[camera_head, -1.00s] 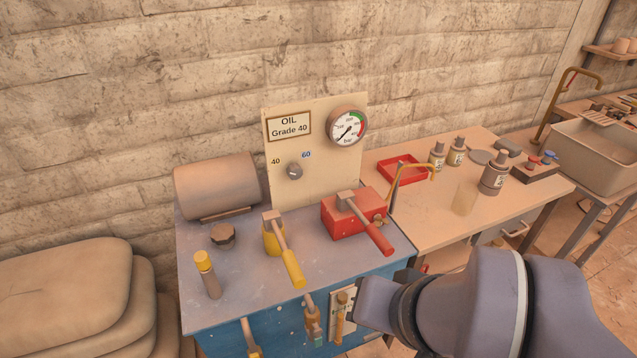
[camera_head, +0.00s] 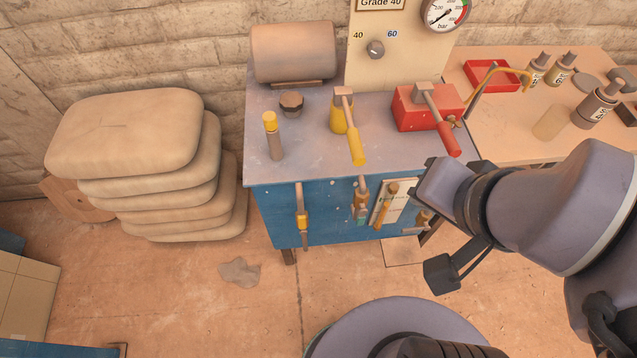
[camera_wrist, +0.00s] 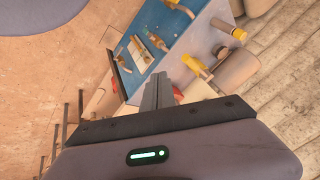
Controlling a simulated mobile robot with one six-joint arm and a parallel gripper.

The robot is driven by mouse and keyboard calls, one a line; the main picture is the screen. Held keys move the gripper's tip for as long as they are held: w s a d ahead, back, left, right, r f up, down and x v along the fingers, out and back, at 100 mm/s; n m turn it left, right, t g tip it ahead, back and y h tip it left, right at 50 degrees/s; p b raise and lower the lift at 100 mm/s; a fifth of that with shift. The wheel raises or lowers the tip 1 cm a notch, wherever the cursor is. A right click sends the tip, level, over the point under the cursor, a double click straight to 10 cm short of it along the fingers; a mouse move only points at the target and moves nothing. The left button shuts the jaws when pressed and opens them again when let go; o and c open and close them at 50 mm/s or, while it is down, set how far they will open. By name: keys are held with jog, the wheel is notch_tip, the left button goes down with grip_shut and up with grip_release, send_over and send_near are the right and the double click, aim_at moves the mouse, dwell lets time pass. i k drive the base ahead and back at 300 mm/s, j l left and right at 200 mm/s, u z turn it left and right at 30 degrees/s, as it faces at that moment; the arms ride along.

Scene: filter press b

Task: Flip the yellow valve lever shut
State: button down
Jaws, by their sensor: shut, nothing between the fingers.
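The blue cabinet (camera_head: 275,208) also bears a red pump (camera_head: 412,108), a yellow-capped cylinder (camera_head: 271,132) and a gauge board (camera_head: 405,62). Other fittings and a white card (camera_head: 396,205) are on its front. Stacked sacks (camera_head: 130,135) stand left. Floor before the cabinet is mostly clear.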

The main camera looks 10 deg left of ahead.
aim_at(301, 219)
jog(key=i+u, duration=0.1)
jog(key=u, duration=0.35)
jog(key=l+u, duration=0.1)
jog(key=u, duration=0.3)
jog(key=i+l+u, duration=0.1)
jog(key=u, duration=0.35)
jog(key=i+l+u, duration=0.1)
jog(key=u, duration=0.35)
